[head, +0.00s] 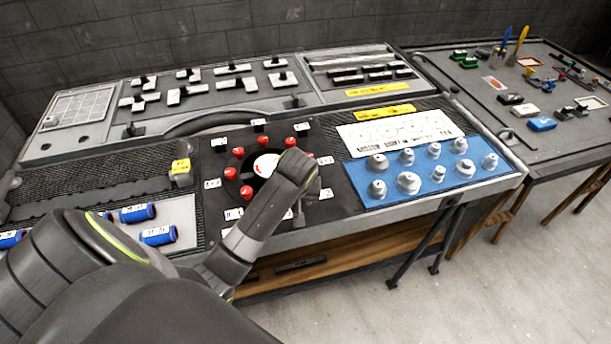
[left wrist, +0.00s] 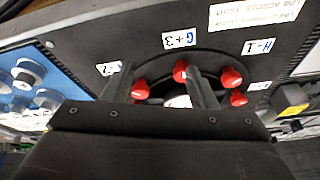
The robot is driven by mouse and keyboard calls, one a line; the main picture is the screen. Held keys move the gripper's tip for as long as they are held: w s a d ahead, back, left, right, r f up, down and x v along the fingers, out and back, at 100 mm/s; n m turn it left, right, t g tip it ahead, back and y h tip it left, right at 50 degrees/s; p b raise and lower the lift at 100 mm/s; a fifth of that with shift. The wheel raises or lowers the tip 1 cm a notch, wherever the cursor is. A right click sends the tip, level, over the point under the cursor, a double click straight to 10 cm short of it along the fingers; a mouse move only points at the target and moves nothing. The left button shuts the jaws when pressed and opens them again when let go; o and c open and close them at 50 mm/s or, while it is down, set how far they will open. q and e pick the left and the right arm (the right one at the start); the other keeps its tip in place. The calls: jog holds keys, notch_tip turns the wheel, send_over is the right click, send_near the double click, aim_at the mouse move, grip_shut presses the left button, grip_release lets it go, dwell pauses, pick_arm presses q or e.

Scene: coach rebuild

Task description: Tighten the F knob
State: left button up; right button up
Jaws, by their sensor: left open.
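The round dial (head: 266,165) on the black panel is ringed by red knobs, each with a white label. In the left wrist view, red knobs stand by labels "G+3" (left wrist: 181,41) and "H-1" (left wrist: 258,46). Another label (left wrist: 109,68) ends in "-2"; its letter is unclear. The red knob (left wrist: 140,91) nearest it is probably the F knob, just inside one finger. My left gripper (left wrist: 157,76) is open, its fingers spread over the G knob (left wrist: 181,71) and this knob, with no visible grip. In the head view my arm hides the ring's right side.
A blue mat (head: 394,184) with several grey knobs lies right of the dial. A second table (head: 478,95) with tools stands at the right.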

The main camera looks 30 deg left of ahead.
pick_arm(q)
jog(key=w+r+n, duration=0.3)
jog(key=w+r, duration=0.5)
jog(key=r, duration=0.2)
jog(key=shift+y, duration=0.3)
jog(key=p+x, duration=0.1)
jog(key=x, duration=1.6)
jog(key=shift+s, duration=0.2)
jog(key=c, duration=0.9)
